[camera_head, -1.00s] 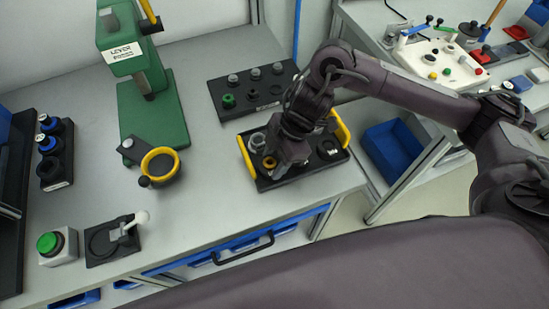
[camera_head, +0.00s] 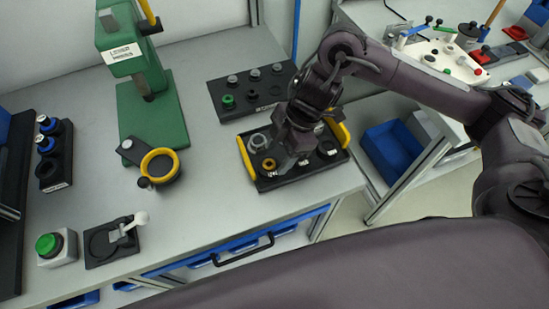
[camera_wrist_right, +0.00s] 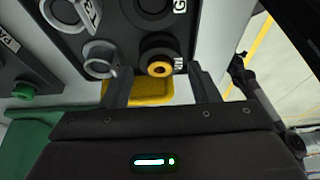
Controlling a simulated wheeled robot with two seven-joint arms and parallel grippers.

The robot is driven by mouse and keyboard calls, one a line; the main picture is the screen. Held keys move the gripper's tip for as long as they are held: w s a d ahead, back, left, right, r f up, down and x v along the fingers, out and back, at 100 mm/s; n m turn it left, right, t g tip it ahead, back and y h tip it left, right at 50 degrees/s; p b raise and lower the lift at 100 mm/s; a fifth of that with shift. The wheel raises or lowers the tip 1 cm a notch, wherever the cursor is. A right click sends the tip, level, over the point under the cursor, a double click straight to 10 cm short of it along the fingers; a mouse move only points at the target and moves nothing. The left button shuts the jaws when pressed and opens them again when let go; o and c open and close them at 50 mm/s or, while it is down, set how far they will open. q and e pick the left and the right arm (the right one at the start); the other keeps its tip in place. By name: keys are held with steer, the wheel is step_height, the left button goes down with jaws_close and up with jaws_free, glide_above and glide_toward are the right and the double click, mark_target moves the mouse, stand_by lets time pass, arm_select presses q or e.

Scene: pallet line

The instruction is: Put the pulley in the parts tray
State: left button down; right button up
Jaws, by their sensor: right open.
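The parts tray (camera_head: 256,182) is black with yellow handles and stands near the bench's right end. A round black part with a brass-coloured centre (camera_head: 268,164), which looks like the pulley, sits in its front left pocket. In the right wrist view this part (camera_wrist_right: 160,62) lies just beyond and between the fingertips. My right gripper (camera_head: 284,165) is open and empty over the tray, hiding part of its middle. Its two fingers (camera_wrist_right: 160,82) show apart in the wrist view. A small grey tip, apparently my left gripper (camera_head: 9,213), shows at the left edge; its jaws cannot be made out.
A grey ring-shaped part (camera_head: 258,141) sits in the tray. Behind it is a black holder (camera_head: 226,104) with several parts. A green press (camera_head: 152,120), a yellow ring fixture (camera_head: 160,165) and a green button box (camera_head: 57,247) stand leftward. The bench between fixture and tray is clear.

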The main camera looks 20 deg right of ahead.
steer(key=p+v, duration=0.1)
steer(key=v, duration=0.8)
steer(key=shift+s, duration=0.1)
